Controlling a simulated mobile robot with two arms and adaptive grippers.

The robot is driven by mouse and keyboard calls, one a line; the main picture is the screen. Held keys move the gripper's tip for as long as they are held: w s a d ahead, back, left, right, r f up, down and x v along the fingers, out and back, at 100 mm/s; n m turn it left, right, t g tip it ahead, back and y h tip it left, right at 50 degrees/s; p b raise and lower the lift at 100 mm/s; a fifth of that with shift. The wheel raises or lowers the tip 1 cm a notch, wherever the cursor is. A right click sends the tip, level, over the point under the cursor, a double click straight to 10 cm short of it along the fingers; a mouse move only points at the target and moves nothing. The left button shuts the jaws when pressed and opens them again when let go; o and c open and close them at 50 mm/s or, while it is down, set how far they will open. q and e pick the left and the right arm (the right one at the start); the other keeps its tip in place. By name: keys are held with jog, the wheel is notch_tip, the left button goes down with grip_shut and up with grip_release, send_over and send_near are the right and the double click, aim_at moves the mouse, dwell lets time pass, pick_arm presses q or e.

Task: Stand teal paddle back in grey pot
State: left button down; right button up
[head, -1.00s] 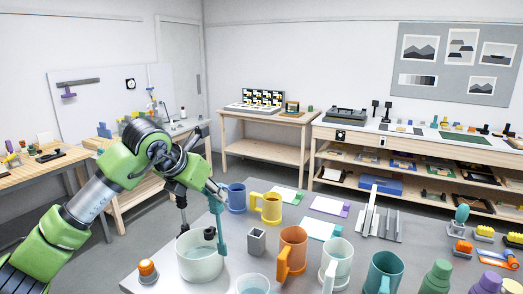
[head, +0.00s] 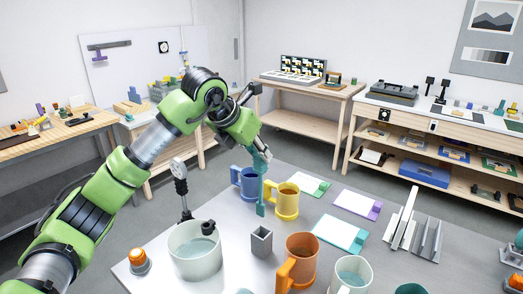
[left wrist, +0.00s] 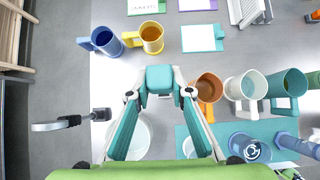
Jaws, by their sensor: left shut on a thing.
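The teal paddle (head: 261,197) hangs roughly upright from my left gripper (head: 261,158), which is shut on its upper part. Its lower end shows just above and behind the small square grey pot (head: 261,244) in the head view; I cannot tell the exact gap in depth. The pot stands upright on the table with its open top showing. In the left wrist view, the paddle's teal block (left wrist: 159,78) sits between the fingertips of my left gripper (left wrist: 160,93). I cannot make out the pot there. My right gripper is not in view.
A white tub (head: 195,252) with a dial thermometer (head: 180,178) stands left of the pot. Blue (head: 244,182), yellow (head: 287,200) and orange (head: 299,262) mugs stand around it. An orange-topped knob (head: 138,260) is at the left edge. White cards lie behind on the right.

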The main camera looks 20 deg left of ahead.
aim_at(257, 167)
pick_arm(q)
jog(key=shift+w+d+f, duration=0.1)
jog(key=shift+w, duration=0.1)
notch_tip(257, 167, down, 2)
jog(key=shift+w+b, duration=0.15)
jog(key=shift+b, duration=0.75)
jog(key=shift+f+b, duration=0.6)
jog(key=shift+f, duration=0.15)
jog(key=shift+f+b, duration=0.85)
jog(key=shift+f, duration=0.25)
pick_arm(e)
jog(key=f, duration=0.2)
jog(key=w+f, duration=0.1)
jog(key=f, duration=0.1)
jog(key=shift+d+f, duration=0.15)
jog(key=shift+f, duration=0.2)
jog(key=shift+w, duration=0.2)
